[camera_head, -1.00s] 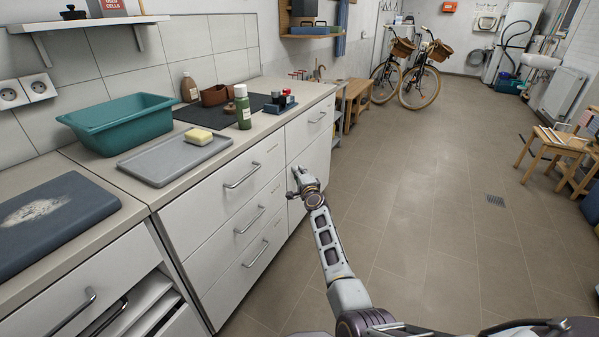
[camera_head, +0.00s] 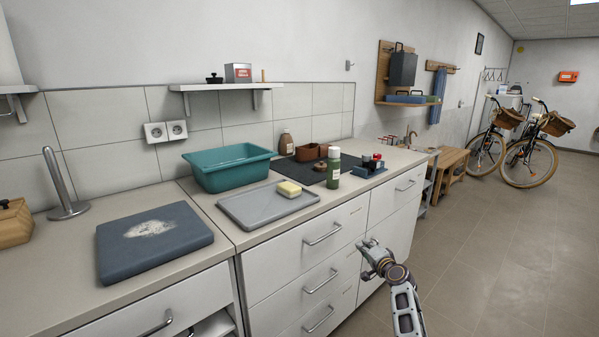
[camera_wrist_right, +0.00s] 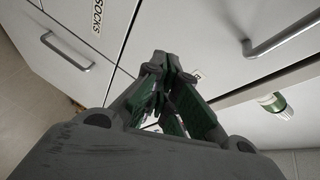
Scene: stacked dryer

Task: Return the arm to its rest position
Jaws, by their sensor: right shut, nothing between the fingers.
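My right gripper (camera_head: 370,252) is in the head view at the lower right, in front of the white drawer fronts (camera_head: 330,245) and below the counter edge. Its fingers are together and hold nothing. In the right wrist view the closed fingers (camera_wrist_right: 168,75) point toward the drawer fronts, with a metal handle (camera_wrist_right: 285,38) to the right and another handle to the left. I cannot tell how far the fingertips are from the fronts. My left gripper is not in view.
The brown floor (camera_head: 480,270) to the right is clear. Bicycles (camera_head: 515,145) stand farther back.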

